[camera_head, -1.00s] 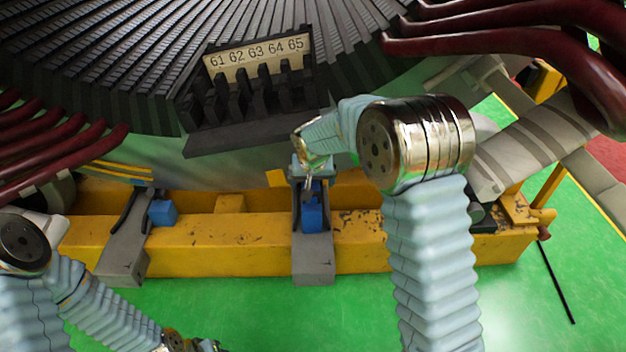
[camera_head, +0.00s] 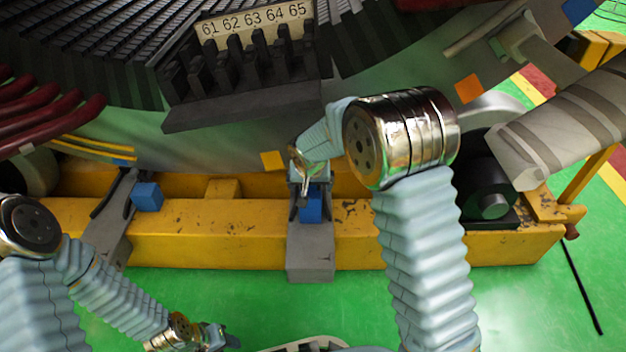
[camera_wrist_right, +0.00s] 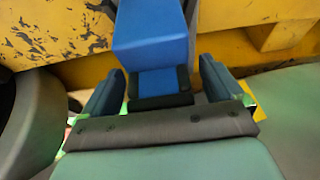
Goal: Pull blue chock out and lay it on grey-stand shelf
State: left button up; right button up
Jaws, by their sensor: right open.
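A blue chock (camera_head: 311,208) sits on the middle grey stand (camera_head: 311,264), against the yellow beam. In the right wrist view the chock (camera_wrist_right: 151,38) fills the top middle, and its lower near part lies between the fingers. My right gripper (camera_head: 304,184) is over the chock from above and partly hides it. In the wrist view this gripper (camera_wrist_right: 160,78) is open, with one dark finger on each side and a visible gap to the blue. My left gripper (camera_head: 218,337) is low at the left, apart from the stands; its jaws are too small to read.
A second blue chock (camera_head: 147,197) sits by the left grey stand (camera_head: 106,240). The yellow beam (camera_head: 210,232) runs across under the stator (camera_head: 120,60). A numbered black rack (camera_head: 255,75) juts out above my right gripper.

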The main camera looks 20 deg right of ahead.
jog(key=shift+w+f, duration=0.1)
jog(key=shift+f, duration=0.2)
jog(key=shift+c, duration=0.2)
jog(key=c, duration=1.5)
